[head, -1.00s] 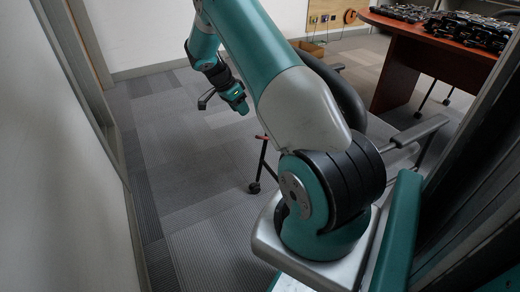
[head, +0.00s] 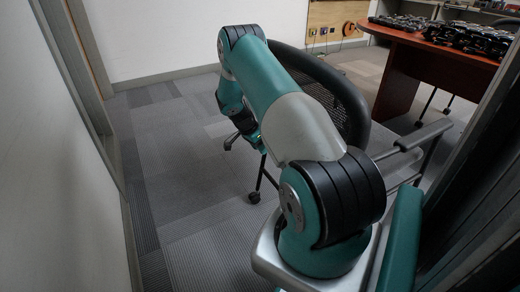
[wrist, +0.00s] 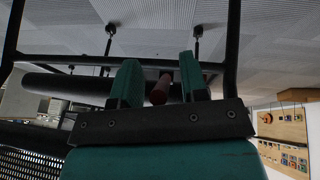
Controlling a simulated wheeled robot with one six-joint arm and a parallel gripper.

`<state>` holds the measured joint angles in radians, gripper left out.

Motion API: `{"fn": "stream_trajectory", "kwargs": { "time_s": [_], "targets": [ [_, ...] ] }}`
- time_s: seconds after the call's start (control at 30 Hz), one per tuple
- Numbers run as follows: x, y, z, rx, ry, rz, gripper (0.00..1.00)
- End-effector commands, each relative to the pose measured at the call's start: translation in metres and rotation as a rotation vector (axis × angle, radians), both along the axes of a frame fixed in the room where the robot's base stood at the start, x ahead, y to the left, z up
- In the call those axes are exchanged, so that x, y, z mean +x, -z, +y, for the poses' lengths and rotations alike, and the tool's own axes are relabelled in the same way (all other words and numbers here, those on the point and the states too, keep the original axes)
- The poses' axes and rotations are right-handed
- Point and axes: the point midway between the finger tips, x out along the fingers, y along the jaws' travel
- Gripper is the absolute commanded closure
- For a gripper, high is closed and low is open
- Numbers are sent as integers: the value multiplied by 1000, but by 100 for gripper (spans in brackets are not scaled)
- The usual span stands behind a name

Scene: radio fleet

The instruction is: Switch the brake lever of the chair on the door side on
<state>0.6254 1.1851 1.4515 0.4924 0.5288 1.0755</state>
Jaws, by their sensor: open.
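The chair (head: 340,88) has a black mesh back and a dark metal frame with casters, and stands behind my arm in the head view. Its brake lever (wrist: 160,90) shows as a dull red stub in the wrist view. My gripper (wrist: 159,66) is open, with one teal finger on each side of the red stub. A gap shows on both sides, so I see no clear contact. In the head view my gripper (head: 253,138) is low beside the chair, and the lever is hidden there. I cannot tell the lever's setting.
A brown table (head: 425,55) with several dark devices stands at the back right. A white wall and door frame (head: 92,65) run along the left. Carpet (head: 170,190) lies clear between wall and chair. Dark chair bars (wrist: 232,50) are close around my gripper.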

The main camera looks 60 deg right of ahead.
Motion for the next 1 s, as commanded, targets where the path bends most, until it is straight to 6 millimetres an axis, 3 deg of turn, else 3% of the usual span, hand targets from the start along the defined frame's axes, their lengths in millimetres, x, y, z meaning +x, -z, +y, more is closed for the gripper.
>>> {"fn": "stream_trajectory", "kwargs": {
  "time_s": [0.3, 0.47, 0.5, 1.0],
  "targets": [
    [-1, 2, -1, 0, -1, 0, 60],
    [-1, 2, -1, 1, -1, 0, 97],
    [-1, 2, -1, 1, -1, 0, 100],
    [0, 11, 3, -72, -5, 41, 100]
  ]
}}
